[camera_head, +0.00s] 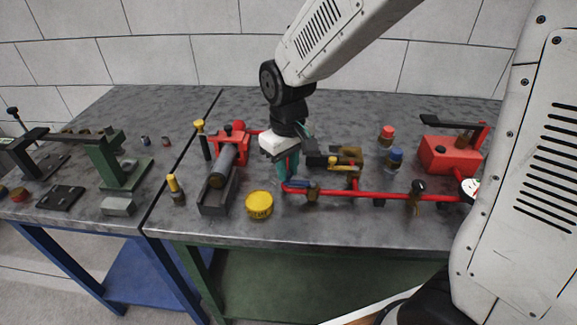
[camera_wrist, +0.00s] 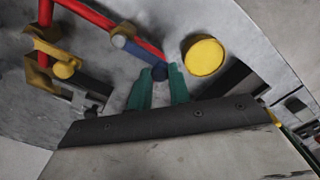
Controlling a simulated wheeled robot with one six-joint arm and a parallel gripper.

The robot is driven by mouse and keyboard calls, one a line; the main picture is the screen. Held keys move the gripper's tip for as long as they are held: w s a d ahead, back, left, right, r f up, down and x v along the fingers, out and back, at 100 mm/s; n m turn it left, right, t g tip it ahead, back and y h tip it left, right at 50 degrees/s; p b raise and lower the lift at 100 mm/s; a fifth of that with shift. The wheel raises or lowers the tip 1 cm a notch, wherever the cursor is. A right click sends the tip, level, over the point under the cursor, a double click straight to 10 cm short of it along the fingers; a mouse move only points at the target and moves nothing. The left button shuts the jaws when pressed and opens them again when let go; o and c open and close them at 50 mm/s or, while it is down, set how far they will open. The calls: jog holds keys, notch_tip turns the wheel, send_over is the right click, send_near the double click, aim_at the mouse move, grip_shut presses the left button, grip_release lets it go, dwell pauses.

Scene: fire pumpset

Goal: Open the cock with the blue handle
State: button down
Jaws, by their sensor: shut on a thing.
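The cock with the blue handle (camera_head: 308,185) sits on the front red pipe (camera_head: 345,194), near its left end. In the wrist view the blue handle (camera_wrist: 136,49) runs roughly along the red pipe (camera_wrist: 95,17). My gripper (camera_head: 287,178) points down at the pipe's left end with its teal fingers low. In the wrist view the fingertips of my gripper (camera_wrist: 161,72) are on either side of the handle's dark blue end and shut on it. The fingers partly hide that end. The cock's body is mostly hidden.
A yellow-handled cock (camera_head: 343,168) stands behind the pipe. A yellow cap (camera_head: 259,204) lies close in front of my gripper, and a grey cylinder in a vice (camera_head: 220,165) is to the left. A black-topped valve (camera_head: 417,190) and gauge (camera_head: 470,187) are to the right.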

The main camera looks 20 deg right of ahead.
jog(key=c, duration=1.3)
grip_release()
notch_tip(320, 180, up, 8)
jog(key=shift+s+f, duration=0.1)
jog(key=s+d+r+m, duration=0.1)
jog(key=s+d+r, duration=0.1)
jog(key=s, duration=0.5)
jog(key=s+d+r+m+t, duration=0.1)
jog(key=s+d+m, duration=0.1)
jog(key=s+d, duration=0.3)
jog(key=s+d+r+m, duration=0.1)
jog(key=s+d+r, duration=0.1)
jog(key=s, duration=0.7)
jog(key=shift+d+r+m, duration=0.3)
jog(key=shift+d, duration=0.6)
